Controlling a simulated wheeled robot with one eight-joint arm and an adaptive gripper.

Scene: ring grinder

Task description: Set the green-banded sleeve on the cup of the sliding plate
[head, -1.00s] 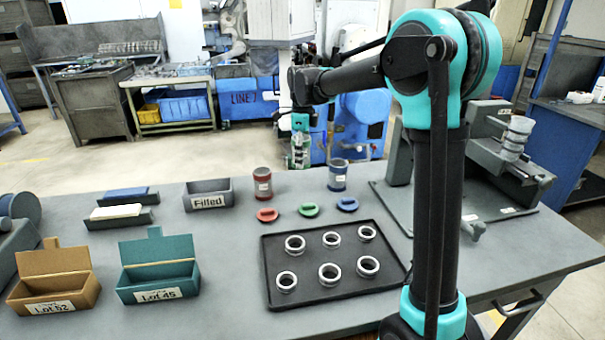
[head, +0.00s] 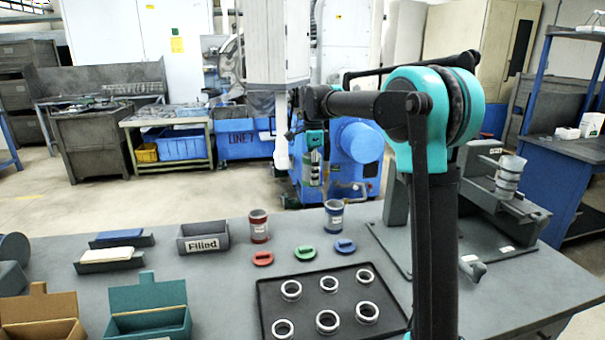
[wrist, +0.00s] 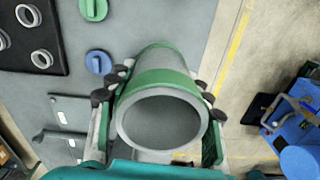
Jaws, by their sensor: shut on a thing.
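My gripper (wrist: 158,92) is shut on the green-banded sleeve (wrist: 162,120), a grey hollow cylinder whose open end faces the wrist camera. Dark finger pads press on both its sides. In the head view my gripper (head: 314,158) holds the sleeve (head: 313,178) upright in the air, seen beyond the table's far edge. A grey fixture (head: 450,235) with a flat base stands at the right of the table, well away from the sleeve. A pale cylindrical piece (head: 510,172) stands on its arm; I cannot tell whether this is the cup of the sliding plate.
A red-banded sleeve (head: 259,227) and a blue-banded sleeve (head: 334,214) stand near the far edge. Red (head: 263,258), green (head: 304,252) and blue (head: 345,246) discs lie before them. A black tray (head: 264,300) holds several rings. A bin marked Filled (head: 203,245) stands left.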

